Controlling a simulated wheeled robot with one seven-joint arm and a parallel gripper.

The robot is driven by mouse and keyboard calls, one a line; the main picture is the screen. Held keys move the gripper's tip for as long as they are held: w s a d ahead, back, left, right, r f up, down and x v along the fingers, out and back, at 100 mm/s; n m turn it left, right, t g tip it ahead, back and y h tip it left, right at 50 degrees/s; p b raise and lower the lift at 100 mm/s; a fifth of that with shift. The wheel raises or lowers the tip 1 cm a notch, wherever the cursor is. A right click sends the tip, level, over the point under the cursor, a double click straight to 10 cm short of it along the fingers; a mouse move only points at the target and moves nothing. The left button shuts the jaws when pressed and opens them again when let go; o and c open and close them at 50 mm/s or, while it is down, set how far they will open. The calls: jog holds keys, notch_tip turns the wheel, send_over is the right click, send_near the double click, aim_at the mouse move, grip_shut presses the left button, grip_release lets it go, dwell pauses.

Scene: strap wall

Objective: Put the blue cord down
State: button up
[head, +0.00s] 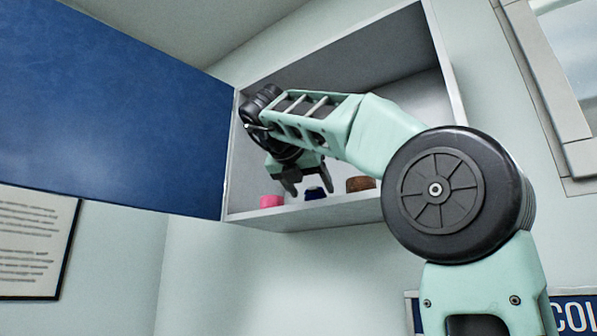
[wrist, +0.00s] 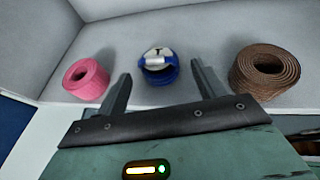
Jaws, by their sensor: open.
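The blue cord (wrist: 160,72) is a blue coil with a white top, resting on the cabinet's bottom shelf. In the head view the blue cord (head: 315,193) shows small, low in the open cabinet, below my gripper. My gripper (head: 304,190) reaches into the cabinet with its jaws open. In the wrist view my gripper (wrist: 160,85) has its two fingers apart, one on each side of the blue cord as seen there. Whether either finger touches it cannot be told. Nothing is held clear of the shelf.
A pink coil (wrist: 86,79) sits left of the blue cord and a brown coil (wrist: 265,72) sits right, on the same shelf (wrist: 205,62). The open blue cabinet door (head: 110,110) stands at the left. Cabinet walls close in the back and sides.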

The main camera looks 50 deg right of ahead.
jog(key=v, duration=0.8)
jog(key=shift+a, duration=0.2)
